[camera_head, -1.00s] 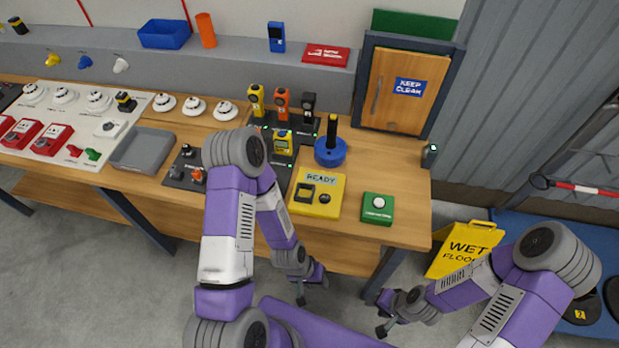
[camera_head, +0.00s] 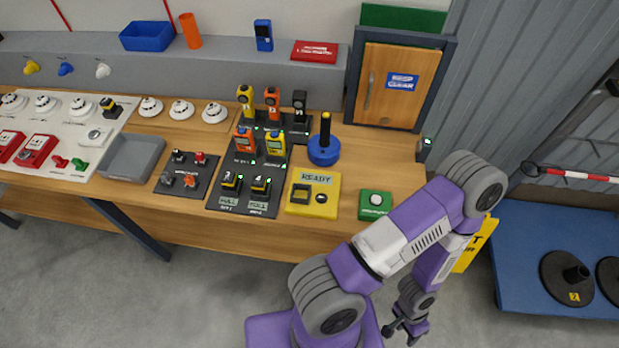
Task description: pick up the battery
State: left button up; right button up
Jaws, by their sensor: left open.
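Two small black-and-yellow battery-like blocks, the left block (camera_head: 230,180) and the right block (camera_head: 261,186), sit in a dark charging panel (camera_head: 228,202) on the bench. Each has a small grey label below it and a green light beside it. Another black-and-yellow block (camera_head: 110,107) sits on the white board at the left. I cannot tell which is the task's battery. My left gripper (camera_head: 396,335) is open and empty, low over the floor in front of the bench, well away from the blocks. My right gripper is out of view.
An orange device (camera_head: 245,142) and a yellow device (camera_head: 275,145) stand just behind the blocks. A yellow READY box (camera_head: 313,196), a green button box (camera_head: 375,205) and a blue round base with a dark post (camera_head: 323,152) are to the right. A grey tray (camera_head: 133,157) is left.

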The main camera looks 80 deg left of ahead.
aim_at(258, 183)
jog(key=z, duration=0.15)
jog(key=k, duration=1.1)
jog(key=u, duration=1.2)
